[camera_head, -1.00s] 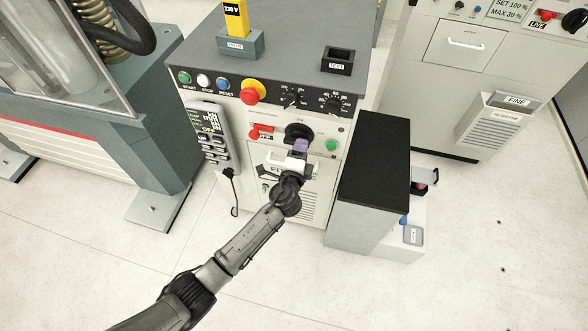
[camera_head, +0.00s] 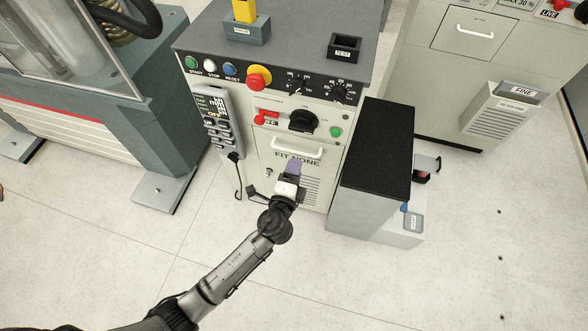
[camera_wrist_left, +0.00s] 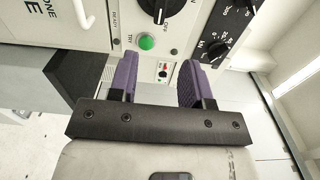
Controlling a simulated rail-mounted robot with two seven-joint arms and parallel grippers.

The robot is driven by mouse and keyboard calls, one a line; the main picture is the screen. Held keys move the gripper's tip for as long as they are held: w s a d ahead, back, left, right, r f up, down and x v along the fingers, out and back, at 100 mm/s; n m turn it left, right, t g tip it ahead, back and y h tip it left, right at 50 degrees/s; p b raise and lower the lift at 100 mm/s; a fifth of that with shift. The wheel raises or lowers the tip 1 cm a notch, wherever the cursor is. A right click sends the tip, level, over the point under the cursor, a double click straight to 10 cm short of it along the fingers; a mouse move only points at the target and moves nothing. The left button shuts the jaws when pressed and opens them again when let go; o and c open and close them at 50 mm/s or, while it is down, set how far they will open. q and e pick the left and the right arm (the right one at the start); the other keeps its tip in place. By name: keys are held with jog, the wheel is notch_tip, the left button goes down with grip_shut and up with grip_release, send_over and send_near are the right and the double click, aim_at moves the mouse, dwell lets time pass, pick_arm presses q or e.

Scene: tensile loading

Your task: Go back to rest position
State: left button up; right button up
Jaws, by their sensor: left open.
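My left gripper (camera_head: 293,167) is in front of the grey-white cabinet (camera_head: 268,150), below its drawer handle (camera_head: 297,151). In the left wrist view its two purple-padded fingers (camera_wrist_left: 158,80) stand apart with nothing between them. Beyond the fingers that view shows the cabinet's panel, with a green button (camera_wrist_left: 146,42) and black knobs. The fingers look clear of the panel. In the head view the black rotary knob (camera_head: 303,121) and a red switch (camera_head: 262,117) sit above the gripper. My right gripper does not show in either view.
A box with a black top (camera_head: 377,150) stands against the cabinet's right side. A machine with a clear guard (camera_head: 60,40) stands at the left, its foot (camera_head: 160,192) reaching onto the floor. A handset (camera_head: 215,115) hangs on the cabinet. The floor in front is open.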

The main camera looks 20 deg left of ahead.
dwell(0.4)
pick_arm(q)
jog(key=s+a+f+n+g+y, duration=0.2)
jog(key=a+n+g+y, duration=0.2)
jog(key=n, duration=0.3)
jog(key=s+a+n+g+h+p, duration=0.1)
jog(key=s+n+g+h+p, duration=0.25)
jog(key=s, duration=1.15)
jog(key=s+a+n+g+h+p, duration=0.1)
jog(key=s+n+g+h, duration=0.45)
jog(key=s, duration=0.95)
notch_tip(320, 180, up, 38)
jog(key=m+g+y+p, duration=0.1)
jog(key=y+p, duration=0.2)
jog(key=p, duration=3.4)
jog(key=shift+w+d, duration=0.15)
jog(key=shift+f, duration=0.1)
